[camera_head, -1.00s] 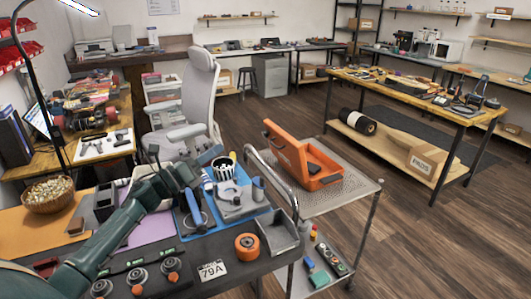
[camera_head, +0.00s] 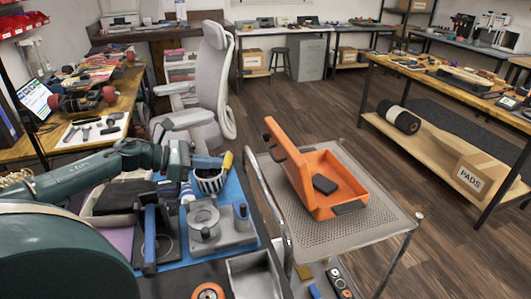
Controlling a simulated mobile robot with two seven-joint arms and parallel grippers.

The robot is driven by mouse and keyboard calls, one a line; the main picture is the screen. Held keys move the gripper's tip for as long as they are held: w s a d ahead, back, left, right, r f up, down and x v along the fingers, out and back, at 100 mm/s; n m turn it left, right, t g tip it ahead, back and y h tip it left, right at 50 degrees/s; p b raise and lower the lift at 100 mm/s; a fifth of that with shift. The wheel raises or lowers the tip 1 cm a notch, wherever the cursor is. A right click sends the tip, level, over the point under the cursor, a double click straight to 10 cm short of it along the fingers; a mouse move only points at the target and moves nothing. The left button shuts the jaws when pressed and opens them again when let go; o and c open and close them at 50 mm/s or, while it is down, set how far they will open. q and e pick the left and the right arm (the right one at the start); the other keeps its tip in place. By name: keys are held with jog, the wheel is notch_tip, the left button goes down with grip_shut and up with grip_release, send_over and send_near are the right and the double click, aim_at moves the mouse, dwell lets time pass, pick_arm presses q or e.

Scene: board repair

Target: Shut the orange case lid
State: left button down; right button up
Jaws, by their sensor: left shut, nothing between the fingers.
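The orange case (camera_head: 345,175) sits on the perforated top of a metal cart, right of the workbench. Its orange lid (camera_head: 289,165) stands open and steeply upright along the case's left side. A small dark block (camera_head: 325,184) lies inside the case, and dark latches show on the front edge. My left gripper (camera_head: 178,165) is at the end of the teal arm over the workbench, left of the case and well apart from it. It is shut and holds nothing; its fingertips are hard to make out. My right gripper is not in view.
The cart top (camera_head: 385,228) has a raised rail (camera_head: 268,215) on the bench side. A striped cup (camera_head: 210,178) with tools, a grey fixture (camera_head: 218,225) and a grey tray (camera_head: 255,275) crowd the bench between arm and cart. An office chair (camera_head: 212,85) stands behind.

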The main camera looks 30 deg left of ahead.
pick_arm(q)
jog(key=r+x, duration=0.1)
jog(key=x, duration=0.3)
jog(key=p+x, duration=0.1)
jog(key=x, duration=0.3)
jog(key=r+p+x, duration=0.1)
jog(key=x, duration=0.3)
jog(key=shift+w+d+r, duration=0.3)
jog(key=shift+w+d, duration=0.15)
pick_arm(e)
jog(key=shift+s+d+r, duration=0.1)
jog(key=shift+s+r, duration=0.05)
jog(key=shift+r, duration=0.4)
pick_arm(q)
jog(key=shift+r, duration=0.15)
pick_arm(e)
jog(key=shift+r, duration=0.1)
